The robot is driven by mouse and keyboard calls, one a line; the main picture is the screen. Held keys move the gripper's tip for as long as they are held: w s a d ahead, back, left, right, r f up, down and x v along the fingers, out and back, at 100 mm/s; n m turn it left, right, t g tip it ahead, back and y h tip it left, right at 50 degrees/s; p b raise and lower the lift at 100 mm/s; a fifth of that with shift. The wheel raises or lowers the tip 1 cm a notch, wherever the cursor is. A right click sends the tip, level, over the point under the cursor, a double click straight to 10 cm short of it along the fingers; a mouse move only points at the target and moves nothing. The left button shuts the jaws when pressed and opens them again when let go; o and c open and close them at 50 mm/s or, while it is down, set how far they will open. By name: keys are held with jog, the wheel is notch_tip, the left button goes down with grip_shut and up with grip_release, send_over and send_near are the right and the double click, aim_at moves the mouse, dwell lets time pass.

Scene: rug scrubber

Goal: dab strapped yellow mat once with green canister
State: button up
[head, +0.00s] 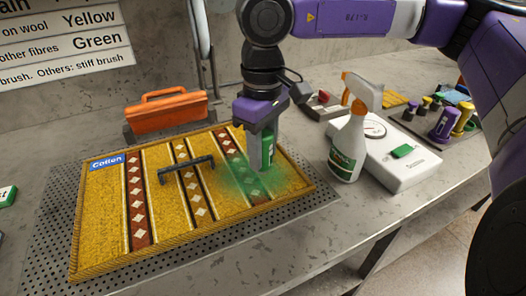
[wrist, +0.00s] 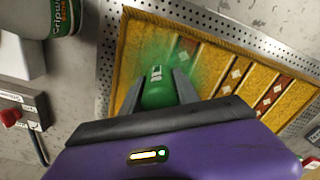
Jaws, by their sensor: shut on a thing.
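The yellow mat (head: 106,199) lies flat on a perforated panel. It has brown patterned stripes, a blue "Cotton" label (head: 107,162) and a black strap-like bar (head: 186,166) across its middle. My gripper (head: 262,150) points down over the mat's right part, shut on the green canister (head: 267,154). In the wrist view the canister (wrist: 158,94) sits between the two grey fingers. A soft green patch (head: 240,178) spreads on the mat around the canister's lower end. I cannot tell whether the canister touches the mat.
A white spray bottle (head: 347,145) with an orange head stands right of the mat, before a white box (head: 402,163). An orange-handled tool (head: 167,112) is behind the mat. Small coloured bottles (head: 448,122) stand far right. A wall sign (head: 65,40) names Yellow and Green.

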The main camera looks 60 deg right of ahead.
jog(key=shift+r+p, duration=1.25)
jog(key=shift+r, duration=1.25)
